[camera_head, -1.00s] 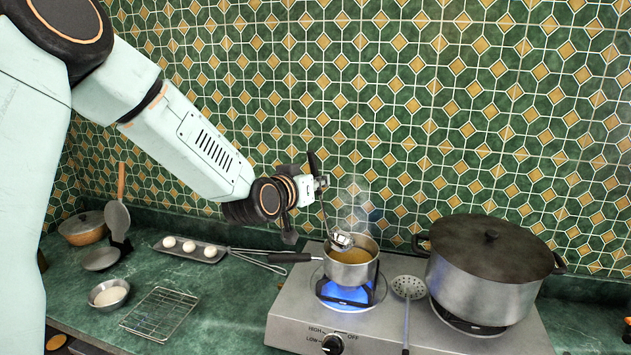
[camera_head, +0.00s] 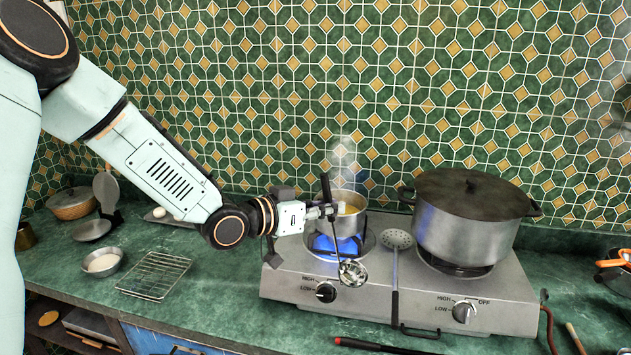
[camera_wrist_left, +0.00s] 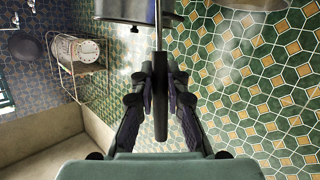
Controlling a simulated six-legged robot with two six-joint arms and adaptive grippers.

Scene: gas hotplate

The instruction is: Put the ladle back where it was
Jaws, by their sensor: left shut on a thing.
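My left gripper (camera_head: 326,211) is shut on the black handle of the ladle (camera_head: 352,272). The ladle hangs with its steel bowl low, in front of the small pot (camera_head: 350,224) and above the front of the hotplate (camera_head: 285,285). I cannot tell whether the bowl touches the hotplate. The small pot holds yellowish liquid and stands over a blue flame, partly hidden by the gripper. In the left wrist view the ladle handle (camera_wrist_left: 160,110) stands between the fingers. My right gripper is not in view.
A big lidded pot (camera_head: 465,225) stands on the right burner. A skimmer (camera_head: 397,239) lies between the burners, its dark handle forward. A wire rack (camera_head: 155,275) and a small bowl (camera_head: 103,263) are on the counter at left. The left wrist view shows a dish rack (camera_wrist_left: 75,60).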

